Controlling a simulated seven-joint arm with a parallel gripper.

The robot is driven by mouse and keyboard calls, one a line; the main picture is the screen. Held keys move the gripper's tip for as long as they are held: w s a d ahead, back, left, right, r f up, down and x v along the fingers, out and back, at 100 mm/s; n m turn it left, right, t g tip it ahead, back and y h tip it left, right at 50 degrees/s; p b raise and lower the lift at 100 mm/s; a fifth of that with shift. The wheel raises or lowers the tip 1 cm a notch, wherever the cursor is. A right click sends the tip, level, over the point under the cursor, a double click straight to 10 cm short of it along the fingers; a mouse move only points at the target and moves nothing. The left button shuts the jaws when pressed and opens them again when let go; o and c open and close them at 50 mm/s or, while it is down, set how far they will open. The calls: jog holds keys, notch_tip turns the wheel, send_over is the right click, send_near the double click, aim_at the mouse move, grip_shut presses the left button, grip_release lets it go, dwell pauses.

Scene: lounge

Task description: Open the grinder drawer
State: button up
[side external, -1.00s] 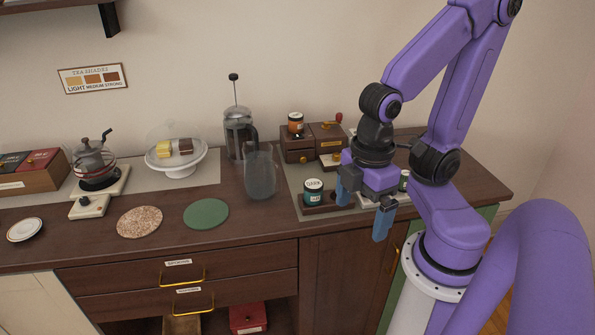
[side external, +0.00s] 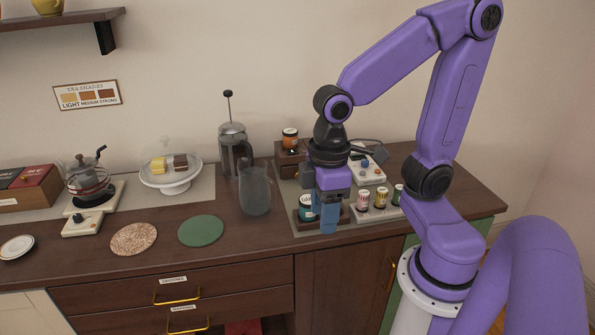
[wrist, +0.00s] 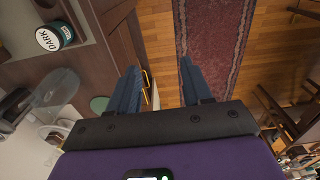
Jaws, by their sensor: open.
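The grinder stands at the back of the counter but is hidden behind my wrist and gripper in the side view. Beside it, a dark wooden box (side external: 286,166) shows partly, with an orange-labelled jar (side external: 290,138) on top. I cannot see the grinder drawer now. My gripper (side external: 326,222) points down with blue fingers, in front of the box, overlapping the teal DARK jar (side external: 305,212) in the picture. In the wrist view my gripper (wrist: 158,68) is open, with nothing between its fingers. The grinder is not visible there.
Small jars (side external: 379,198) stand right of my gripper, with a white device (side external: 368,172) behind. A glass pitcher (side external: 255,190) and French press (side external: 233,150) stand left. The DARK jar (wrist: 54,36) shows in the wrist view. The counter's front edge and floor lie below.

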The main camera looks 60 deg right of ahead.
jog(key=w+d+r+m, duration=0.1)
jog(key=w+d+m, duration=0.15)
jog(key=w, duration=0.35)
jog(key=w+d+m, duration=0.1)
jog(key=w+m, duration=0.3)
jog(key=w, duration=0.2)
jog(key=m, duration=1.2)
send_over(293, 165)
jog(key=s+a, duration=0.1)
jog(key=s, duration=0.2)
jog(key=f, duration=1.8)
jog(key=shift+w+a+f, duration=0.15)
jog(key=shift+a+f, duration=0.05)
